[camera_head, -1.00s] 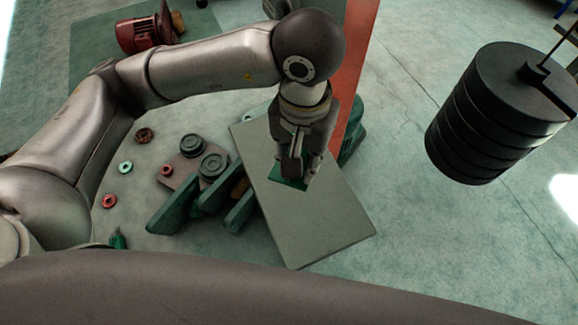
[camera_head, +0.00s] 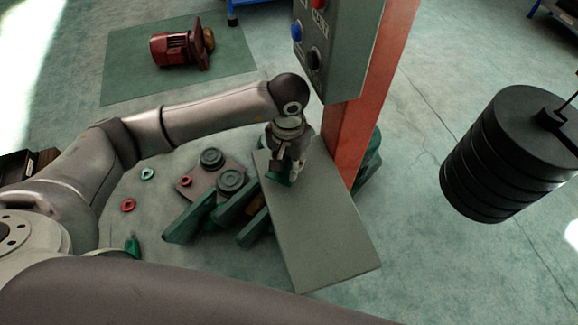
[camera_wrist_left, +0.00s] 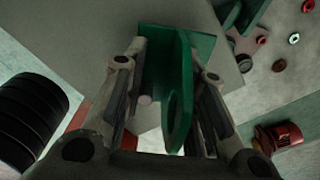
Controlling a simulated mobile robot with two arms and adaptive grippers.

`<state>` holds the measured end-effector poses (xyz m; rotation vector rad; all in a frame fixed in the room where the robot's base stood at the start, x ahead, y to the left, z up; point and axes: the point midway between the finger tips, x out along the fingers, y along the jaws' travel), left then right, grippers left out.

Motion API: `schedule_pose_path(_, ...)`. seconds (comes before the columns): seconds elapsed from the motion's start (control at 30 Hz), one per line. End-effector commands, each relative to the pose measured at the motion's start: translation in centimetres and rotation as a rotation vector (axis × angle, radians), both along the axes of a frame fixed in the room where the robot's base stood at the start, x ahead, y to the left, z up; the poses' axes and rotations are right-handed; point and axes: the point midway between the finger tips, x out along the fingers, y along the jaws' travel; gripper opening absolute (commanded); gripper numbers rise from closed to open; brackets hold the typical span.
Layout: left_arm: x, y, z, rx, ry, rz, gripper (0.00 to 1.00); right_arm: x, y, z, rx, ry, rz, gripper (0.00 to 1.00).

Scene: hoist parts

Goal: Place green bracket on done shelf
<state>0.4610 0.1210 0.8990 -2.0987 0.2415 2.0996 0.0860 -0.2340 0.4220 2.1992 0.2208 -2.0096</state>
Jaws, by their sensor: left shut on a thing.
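My left gripper (camera_head: 284,174) is shut on a green bracket. The bracket (camera_wrist_left: 178,75) fills the space between the fingers in the left wrist view, with an upright plate and a flat base. In the head view only a small part of the bracket (camera_head: 276,178) shows under the fingers. It is at the far left part of a flat grey-green panel (camera_head: 325,225); I cannot tell whether it touches the panel. No shelf is marked as the done shelf in view. My right gripper is not in view.
An orange post (camera_head: 362,110) with a button box (camera_head: 340,50) stands behind the panel. Black stacked weights (camera_head: 505,155) hang at right. Green castings (camera_head: 190,217), a plate with dark discs (camera_head: 212,178) and rings (camera_head: 128,205) lie left of the panel. A red motor (camera_head: 175,48) lies on a mat.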

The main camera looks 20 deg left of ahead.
Motion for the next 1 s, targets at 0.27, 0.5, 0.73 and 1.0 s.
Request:
schedule_pose_path(0.27,-0.1,-0.2,-2.1,-0.004,0.0,-0.003,0.0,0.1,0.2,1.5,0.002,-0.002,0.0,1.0)
schedule_pose_path(0.5,-0.1,-0.2,-2.2,-0.003,-0.001,-0.004,0.0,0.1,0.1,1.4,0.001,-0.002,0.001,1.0)
schedule_pose_path(0.73,-0.2,-0.2,-2.5,-0.003,0.002,-0.004,0.39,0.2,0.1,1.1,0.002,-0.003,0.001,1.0)
schedule_pose_path(1.0,-0.2,-0.2,-2.5,-0.003,0.002,-0.003,0.48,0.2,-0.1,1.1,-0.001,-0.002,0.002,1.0)
